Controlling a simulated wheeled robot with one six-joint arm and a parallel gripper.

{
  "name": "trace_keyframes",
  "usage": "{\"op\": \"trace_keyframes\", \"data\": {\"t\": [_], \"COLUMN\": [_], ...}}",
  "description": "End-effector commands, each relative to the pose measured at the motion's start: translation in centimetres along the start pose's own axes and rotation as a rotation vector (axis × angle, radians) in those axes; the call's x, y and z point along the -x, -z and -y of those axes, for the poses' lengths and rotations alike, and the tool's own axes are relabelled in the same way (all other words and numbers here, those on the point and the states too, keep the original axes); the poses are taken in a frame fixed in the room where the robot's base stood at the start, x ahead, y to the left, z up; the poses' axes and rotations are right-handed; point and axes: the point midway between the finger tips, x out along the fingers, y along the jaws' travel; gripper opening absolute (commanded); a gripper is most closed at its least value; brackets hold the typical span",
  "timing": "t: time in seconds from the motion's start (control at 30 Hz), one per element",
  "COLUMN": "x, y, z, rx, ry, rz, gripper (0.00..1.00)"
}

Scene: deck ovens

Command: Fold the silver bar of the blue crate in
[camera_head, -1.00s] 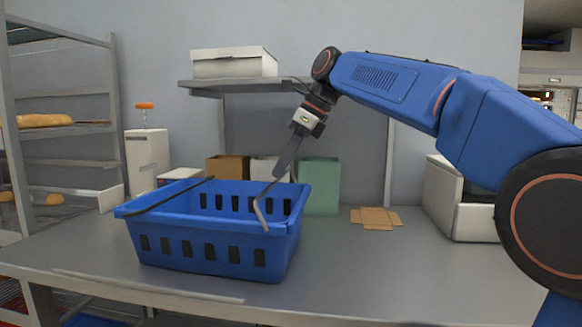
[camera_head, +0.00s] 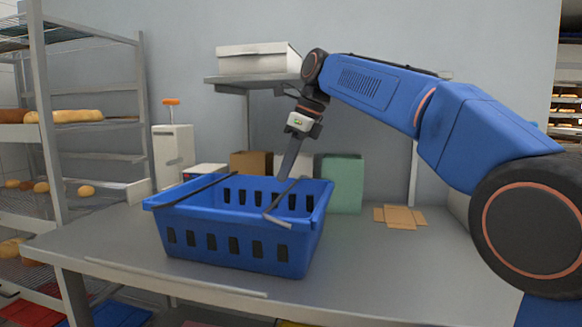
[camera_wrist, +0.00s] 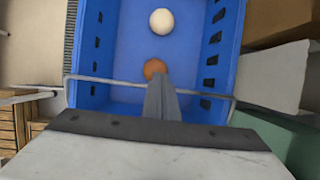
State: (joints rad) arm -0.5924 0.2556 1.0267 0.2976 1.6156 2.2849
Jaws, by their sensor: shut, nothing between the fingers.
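The blue crate (camera_head: 235,245) stands on the grey table and also shows in the wrist view (camera_wrist: 120,40). Its silver bar (camera_head: 277,220) is on the right side, tilted inward over the crate's opening. In the wrist view the silver bar (camera_wrist: 100,81) runs across the crate, partly hidden by my fingers. A dark bar (camera_head: 195,191) lies along the crate's left side. My gripper (camera_head: 283,178) is shut and empty, pointing down over the crate by the silver bar; it also shows in the wrist view (camera_wrist: 158,80). I cannot tell whether it touches the bar.
Inside the crate lie a white round item (camera_wrist: 161,20) and a brown one (camera_wrist: 154,68). Behind it stand a brown box (camera_head: 250,163) and a green box (camera_head: 341,183). A shelf (camera_head: 245,82) hangs above. Flat cardboard (camera_head: 400,216) lies right; the table's front is clear.

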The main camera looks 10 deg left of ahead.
Motion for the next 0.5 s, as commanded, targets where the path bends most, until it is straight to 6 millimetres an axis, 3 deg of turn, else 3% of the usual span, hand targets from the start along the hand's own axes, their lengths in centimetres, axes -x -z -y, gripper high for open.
{"op": "trace_keyframes", "data": {"t": [0.5], "x": [-2.5], "y": [-0.9], "z": [0.0], "rx": [0.0], "ry": [0.0], "rz": [0.0], "gripper": [0.0]}}
